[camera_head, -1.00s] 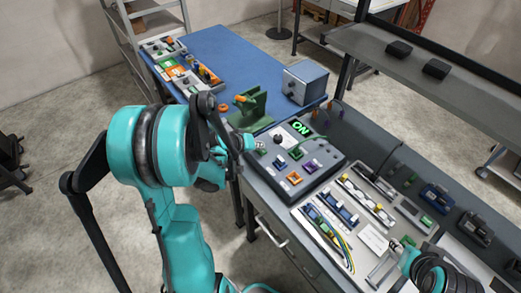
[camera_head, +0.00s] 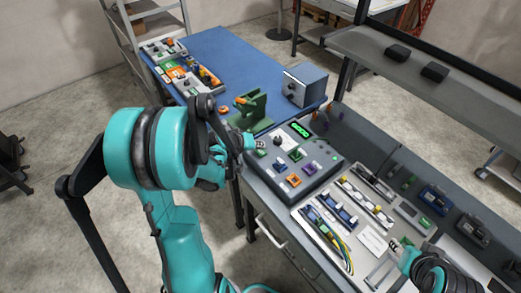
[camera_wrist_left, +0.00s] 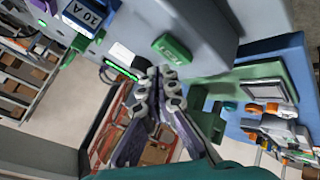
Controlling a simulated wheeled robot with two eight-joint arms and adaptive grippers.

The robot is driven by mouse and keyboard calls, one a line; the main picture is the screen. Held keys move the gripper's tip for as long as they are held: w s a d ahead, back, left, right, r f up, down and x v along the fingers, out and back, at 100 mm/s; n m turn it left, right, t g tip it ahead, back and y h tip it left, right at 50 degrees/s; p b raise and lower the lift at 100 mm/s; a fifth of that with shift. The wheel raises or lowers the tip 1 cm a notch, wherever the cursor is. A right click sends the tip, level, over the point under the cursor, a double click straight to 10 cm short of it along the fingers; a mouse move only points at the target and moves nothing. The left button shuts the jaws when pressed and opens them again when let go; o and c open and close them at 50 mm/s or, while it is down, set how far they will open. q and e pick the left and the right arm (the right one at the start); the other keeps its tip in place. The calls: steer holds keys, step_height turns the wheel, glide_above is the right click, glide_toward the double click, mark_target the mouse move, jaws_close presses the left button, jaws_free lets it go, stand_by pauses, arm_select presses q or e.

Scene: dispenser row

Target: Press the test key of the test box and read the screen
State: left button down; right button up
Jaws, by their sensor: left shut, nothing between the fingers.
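The grey test box (camera_head: 325,158) sits on the bench, with a dark knob and several coloured sockets on top. Its screen (camera_head: 300,129) is lit with small green characters that I cannot read for certain. The green test key (camera_wrist_left: 174,48) shows in the left wrist view, its lettering upside down. My left gripper (camera_head: 250,142) is at the box's near left corner, shut and empty. In the left wrist view its fingertips (camera_wrist_left: 160,88) are together just below the key; I cannot tell whether they touch it. My right gripper (camera_head: 385,262) is over the bench at the lower right; its jaws are unclear.
A blue table (camera_head: 225,45) behind holds trays of parts, a green stand (camera_head: 252,105) and a grey-blue box (camera_head: 305,85). A tray with wires and modules (camera_head: 325,235) lies right of the test box. A shelf (camera_head: 400,62) overhangs the bench.

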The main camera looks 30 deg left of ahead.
mark_target(260, 153)
arm_select(q)
step_height(260, 153, up, 5)
steer(key=p, duration=0.4)
stand_by(0.3)
stand_by(0.6)
steer(key=shift+d+b, duration=0.25)
steer(key=shift+b, duration=0.05)
steer(key=s+d+f+m+g+y+b, duration=0.1)
steer(key=s+d+f+m+b, duration=0.1)
steer(key=s+d+m+b, duration=0.4)
steer(key=s+d+b, duration=0.4)
steer(key=s+d, duration=0.5)
steer(key=s, duration=0.3)
steer(key=shift+m+g+y, duration=0.4)
